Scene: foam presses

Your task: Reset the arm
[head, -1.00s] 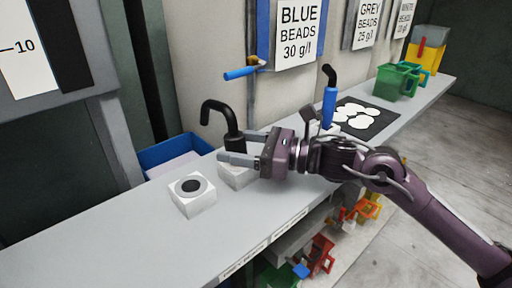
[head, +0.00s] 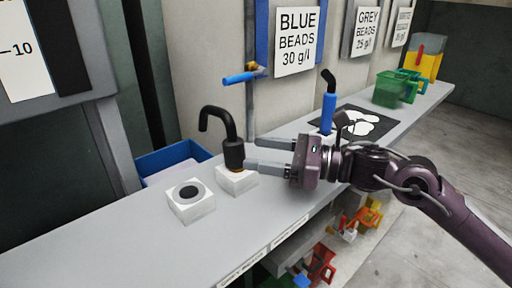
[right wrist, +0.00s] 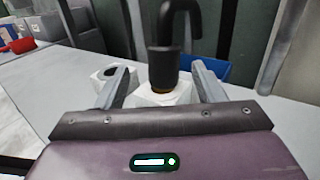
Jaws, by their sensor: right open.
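My right gripper (head: 272,155) is open and empty above the shelf, its fingers pointing left toward a black hooked tool (head: 232,150). That tool stands upright on a white block (head: 238,181), just beyond the fingertips and apart from them in the head view. In the right wrist view the black tool (right wrist: 165,65) and its white block (right wrist: 160,97) show between and beyond the two fingers (right wrist: 160,88). My left gripper is in neither view.
A white block with a black disc (head: 190,200) sits to the left. A blue bin (head: 175,156) is behind. A blue-handled black tool (head: 328,105), a black mat with white discs (head: 383,114) and green jugs (head: 400,86) stand farther right. Colored items lie on a lower shelf.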

